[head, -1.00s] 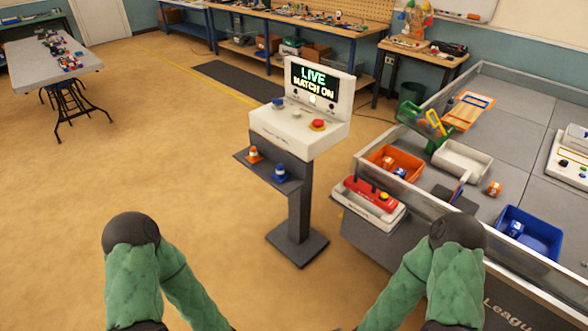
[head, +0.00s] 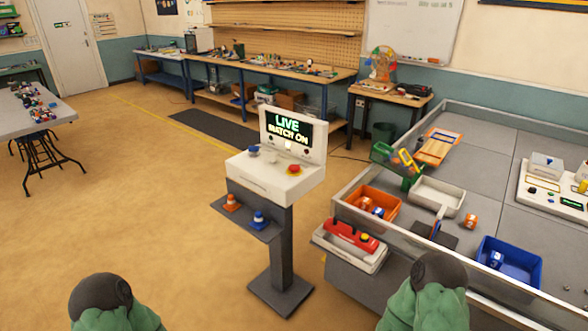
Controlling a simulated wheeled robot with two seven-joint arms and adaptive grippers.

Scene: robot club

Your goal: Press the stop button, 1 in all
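A white control console (head: 276,176) stands on a dark grey post ahead of me, a little left of the walled table. Only the upper parts of my two arms show at the bottom edge. Both grippers are out of view.
The walled grey table (head: 480,160) fills the right side, with an orange bin (head: 352,207), a blue bin (head: 528,278) and a white bin (head: 451,192). Two small cones sit on the console's shelf (head: 224,207). A folding table (head: 30,115) is far left. Floor left of the console is clear.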

